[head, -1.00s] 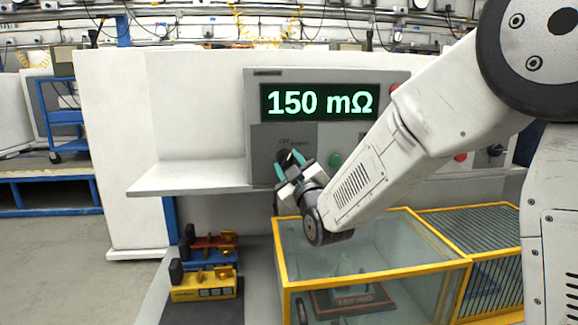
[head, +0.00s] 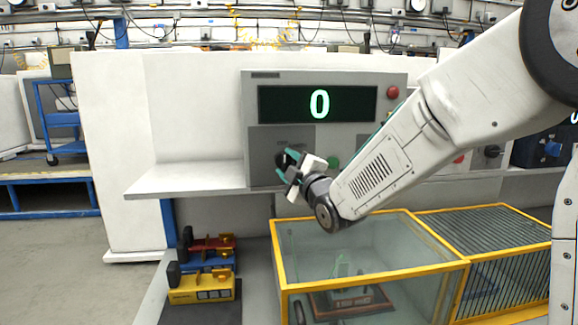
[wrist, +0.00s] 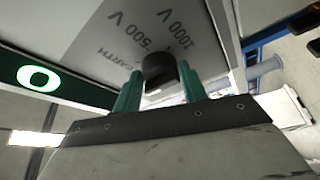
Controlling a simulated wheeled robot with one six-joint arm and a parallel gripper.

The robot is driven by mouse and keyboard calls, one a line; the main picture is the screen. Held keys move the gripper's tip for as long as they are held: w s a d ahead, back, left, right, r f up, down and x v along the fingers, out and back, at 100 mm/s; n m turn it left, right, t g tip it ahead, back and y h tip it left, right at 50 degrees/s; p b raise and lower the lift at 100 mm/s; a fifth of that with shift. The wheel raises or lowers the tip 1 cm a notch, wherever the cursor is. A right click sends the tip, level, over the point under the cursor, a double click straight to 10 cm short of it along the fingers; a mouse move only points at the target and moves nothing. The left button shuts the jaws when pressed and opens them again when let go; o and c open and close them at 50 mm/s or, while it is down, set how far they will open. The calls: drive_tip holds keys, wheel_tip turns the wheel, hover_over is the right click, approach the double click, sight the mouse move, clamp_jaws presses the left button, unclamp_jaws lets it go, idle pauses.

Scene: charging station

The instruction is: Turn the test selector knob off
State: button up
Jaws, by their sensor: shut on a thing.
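The test selector knob (wrist: 159,68) is black and sits on a grey plate (wrist: 105,35) of the tester panel. In the wrist view, labels such as "500 V", "1000 V" and "EARTH" show around it. My gripper (wrist: 158,88) has its two green fingers on either side of the knob, shut on it. In the head view my gripper (head: 287,170) is at the panel's lower left and mostly covers the knob. The panel's display (head: 318,104) reads "0" in green. Which label the knob points to cannot be told.
A red button (head: 393,92) and a green button (head: 333,162) are on the panel. A yellow-framed glass box (head: 372,262) stands below my arm. A white shelf (head: 185,178) is left of the panel. Yellow, blue and red devices (head: 203,285) lie at lower left.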

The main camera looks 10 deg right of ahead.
drive_tip(key=o, duration=1)
drive_tip(key=shift+c, duration=0.2)
drive_tip(key=v, duration=0.8)
